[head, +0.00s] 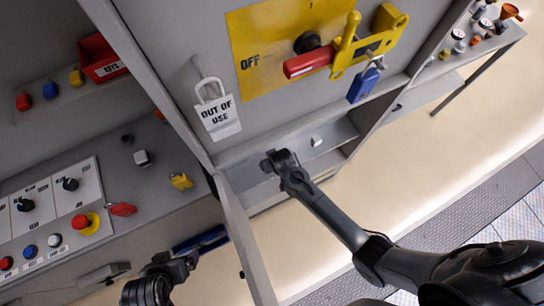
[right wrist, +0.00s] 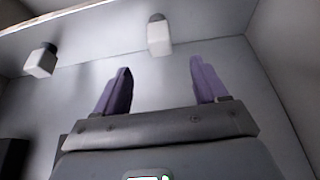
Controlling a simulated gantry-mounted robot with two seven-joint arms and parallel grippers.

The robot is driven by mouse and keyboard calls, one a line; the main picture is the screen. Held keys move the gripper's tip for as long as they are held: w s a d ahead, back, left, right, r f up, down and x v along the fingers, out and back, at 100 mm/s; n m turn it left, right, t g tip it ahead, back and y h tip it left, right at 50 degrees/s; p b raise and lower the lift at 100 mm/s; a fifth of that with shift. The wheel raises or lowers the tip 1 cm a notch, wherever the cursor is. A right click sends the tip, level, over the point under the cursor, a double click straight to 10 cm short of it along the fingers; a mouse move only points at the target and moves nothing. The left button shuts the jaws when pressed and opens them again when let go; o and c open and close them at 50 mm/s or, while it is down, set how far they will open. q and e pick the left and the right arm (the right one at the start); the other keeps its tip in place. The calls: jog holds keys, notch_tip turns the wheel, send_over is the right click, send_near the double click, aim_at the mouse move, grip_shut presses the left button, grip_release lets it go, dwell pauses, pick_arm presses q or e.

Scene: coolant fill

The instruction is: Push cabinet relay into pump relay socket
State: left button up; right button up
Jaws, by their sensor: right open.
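A small white block, seemingly a relay (head: 316,141), sits in the lower compartment of the open cabinet. My right gripper (head: 274,158) is beside it, to its left in the head view. In the right wrist view my right gripper (right wrist: 160,75) has its two purple fingers wide apart with nothing between them. A pale block (right wrist: 158,35) stands just beyond the fingertips, roughly centred, apart from them. A second pale block (right wrist: 40,61) is farther left. A similar pale block (head: 142,158) is on the left panel. I cannot identify the pump relay socket.
A white OUT OF USE padlock (head: 218,112) hangs on the cabinet front above. A yellow lock bar with a red handle (head: 308,62) and a blue padlock (head: 364,84) are right of it. The cabinet's side wall (head: 250,245) stands between my arms. A control panel (head: 45,215) is left.

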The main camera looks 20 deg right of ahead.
jog(key=shift+s+r, duration=0.25)
jog(key=shift+r, duration=0.25)
